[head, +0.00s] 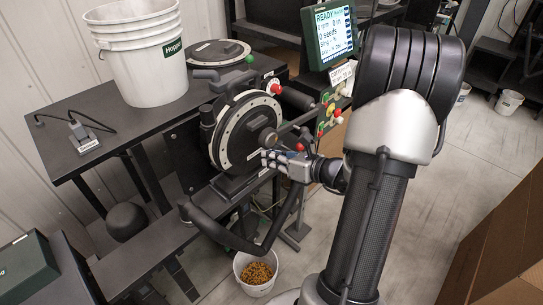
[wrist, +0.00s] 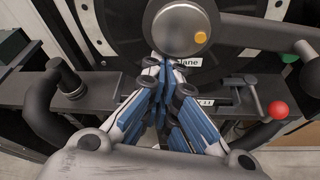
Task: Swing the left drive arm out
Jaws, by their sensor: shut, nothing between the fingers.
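The seed meter shows as a large round black disc with a pale ring (head: 222,135) on the bench stand. In the wrist view its grey hub (wrist: 182,28) has a small orange spot, and a dark arm (wrist: 250,33) runs right from it. A thick black curved bar (wrist: 40,105) stands at the left of the wrist view. I cannot tell which part is the left drive arm. My gripper (head: 268,160) is shut and empty, just in front of the disc. In the wrist view my gripper (wrist: 165,80) has its fingertips just below the hub; whether they touch is unclear.
A red ball knob on a lever (wrist: 278,111) is right of my fingers. A white bucket (head: 140,60) stands on the bench (head: 85,105). The display (head: 332,36) reads READY. A small pail of seeds (head: 241,262) sits on the floor below.

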